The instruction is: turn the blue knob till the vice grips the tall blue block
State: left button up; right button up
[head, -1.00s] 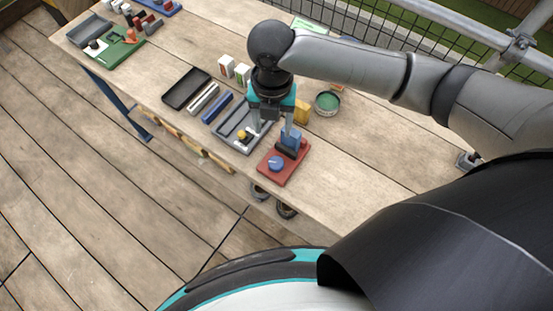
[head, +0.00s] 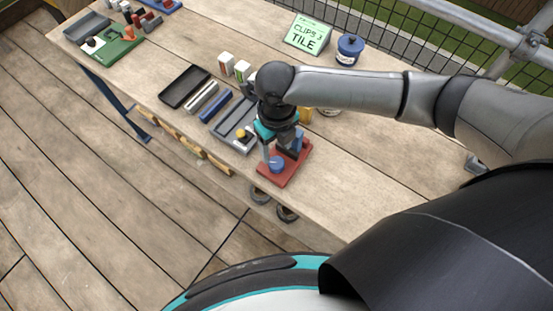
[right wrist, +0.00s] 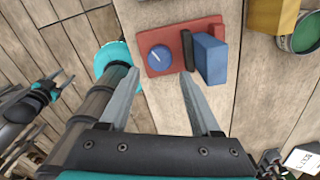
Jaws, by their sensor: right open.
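The red vice base (head: 299,170) lies near the table's front edge. The round blue knob (head: 276,163) is on its left part; it also shows in the right wrist view (right wrist: 160,57), with a pale line on top. The tall blue block (right wrist: 211,60) stands upright beside the dark jaw (right wrist: 188,48); I cannot tell whether they touch. My right gripper (right wrist: 161,76) is open and empty, its fingers spread to either side of the knob's line, and they partly hide the vice in the head view. A dark and teal part at the wrist view's left may be my left gripper (right wrist: 48,86).
A blue bar (head: 215,109) and a black tray (head: 185,88) lie further left. A green-topped tin (right wrist: 302,35) and a yellow block (right wrist: 272,15) are near. The table right of the vice is clear.

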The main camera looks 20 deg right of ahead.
aim_at(277, 163)
notch_tip(277, 163, down, 7)
jog(key=shift+r+b, duration=0.1)
jog(key=shift+b, duration=0.35)
grip_shut()
dwell(0.3)
